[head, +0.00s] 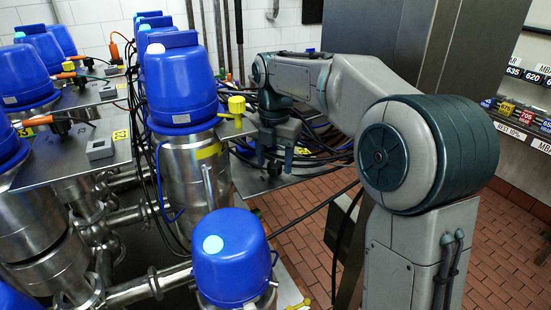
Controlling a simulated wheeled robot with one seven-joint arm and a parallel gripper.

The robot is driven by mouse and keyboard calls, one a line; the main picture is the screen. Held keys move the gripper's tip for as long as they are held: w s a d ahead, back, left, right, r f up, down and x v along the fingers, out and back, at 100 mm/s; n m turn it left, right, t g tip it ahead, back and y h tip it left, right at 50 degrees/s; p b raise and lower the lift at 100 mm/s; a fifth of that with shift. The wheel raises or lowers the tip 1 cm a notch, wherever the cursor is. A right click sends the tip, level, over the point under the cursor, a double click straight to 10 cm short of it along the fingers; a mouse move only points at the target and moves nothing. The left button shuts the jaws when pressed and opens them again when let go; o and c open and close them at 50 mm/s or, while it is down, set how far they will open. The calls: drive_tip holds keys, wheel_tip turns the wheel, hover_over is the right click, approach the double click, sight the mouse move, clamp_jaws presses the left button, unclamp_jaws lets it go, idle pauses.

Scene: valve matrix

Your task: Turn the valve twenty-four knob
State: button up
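My gripper (275,160) is at the end of my arm, in the middle of the head view, pointing down over a steel plate (250,183) with cables. Its two fingers stand apart. A small dark knob-like part (274,169) shows low between the fingertips; I cannot tell whether they touch it. A yellow tag (302,151) lies on this plate just right of the gripper, its number too small to read surely. A yellow knob (237,104) stands on the plate's left part, left of the gripper and clear of it.
Blue-capped steel valves (181,85) stand in rows at the left, with another blue cap (232,257) in front. Black cables (310,212) hang around the plate. A grey cabinet (420,40) is behind my arm. Open brick-tiled floor (500,250) lies at the right.

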sight(275, 165)
wheel_tip(275, 165, up, 14)
drive_tip(key=p, duration=0.1)
idle(0.6)
drive_tip(key=shift+f, duration=0.15)
drive_tip(key=s+d+f+m+t, duration=0.1)
drive_tip(key=s+d+f+m, duration=0.4)
drive_tip(key=s+f+m, duration=0.5)
drive_tip(key=s+d+f+m+t, duration=0.2)
drive_tip(key=s+d+f+m, duration=0.4)
drive_tip(key=m, duration=1.4)
drive_tip(key=s+f, duration=0.4)
drive_tip(key=s, duration=0.4)
drive_tip(key=shift+s, duration=0.3)
drive_tip(key=shift+d, duration=0.1)
idle(1.1)
